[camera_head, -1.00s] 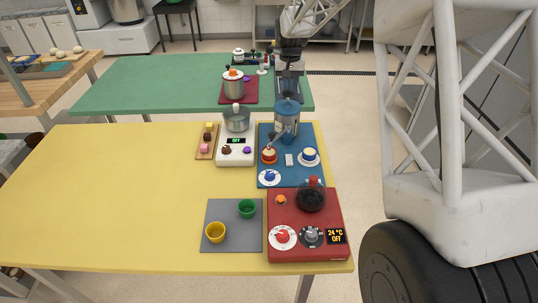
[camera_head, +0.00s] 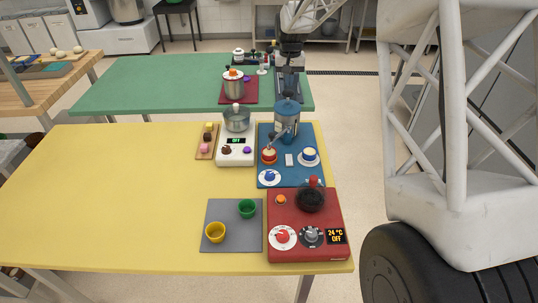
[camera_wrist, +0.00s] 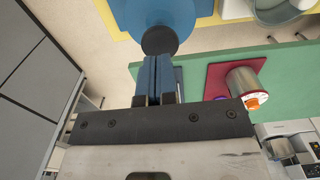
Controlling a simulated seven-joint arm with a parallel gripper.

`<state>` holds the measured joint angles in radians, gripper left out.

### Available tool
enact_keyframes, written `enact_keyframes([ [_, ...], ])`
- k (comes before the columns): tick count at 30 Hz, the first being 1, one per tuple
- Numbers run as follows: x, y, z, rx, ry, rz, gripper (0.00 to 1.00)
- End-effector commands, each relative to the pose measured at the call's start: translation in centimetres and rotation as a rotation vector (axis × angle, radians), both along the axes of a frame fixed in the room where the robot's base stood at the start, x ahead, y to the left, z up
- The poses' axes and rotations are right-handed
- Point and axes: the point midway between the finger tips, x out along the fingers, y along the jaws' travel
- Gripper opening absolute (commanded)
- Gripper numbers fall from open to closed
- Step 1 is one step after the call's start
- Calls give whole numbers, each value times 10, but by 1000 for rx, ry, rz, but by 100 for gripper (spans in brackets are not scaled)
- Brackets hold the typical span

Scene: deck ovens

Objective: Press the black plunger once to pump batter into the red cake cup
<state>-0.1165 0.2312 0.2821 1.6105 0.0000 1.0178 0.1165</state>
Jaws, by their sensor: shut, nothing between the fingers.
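The batter dispenser is a blue cylinder (camera_head: 286,122) on a blue mat in the head view; its top also shows in the wrist view (camera_wrist: 150,14). The round black plunger (camera_wrist: 160,40) is on top of it. My gripper (camera_wrist: 157,60) is shut and empty, its two blue fingers side by side. In the wrist view its tips appear right by the plunger's edge; I cannot tell whether they touch. In the head view the arm comes down from behind the dispenser. The red cake cup (camera_head: 269,157) stands at the dispenser's front left.
A white saucer (camera_head: 307,163) with a blue-and-cream cup is right of the dispenser. A white scale (camera_head: 236,158) carries a pot on the left. In front are a red appliance (camera_head: 306,252) with a dark flask and a grey mat (camera_head: 231,236) with two cups. The yellow table's left is clear.

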Motion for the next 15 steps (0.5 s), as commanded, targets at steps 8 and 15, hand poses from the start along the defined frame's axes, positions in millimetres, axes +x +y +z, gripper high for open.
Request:
enact_keyframes([
  [8, 0, 0, 7, 0, -1, 0, 0],
  [15, 0, 0, 23, 0, 0, 0, 0],
])
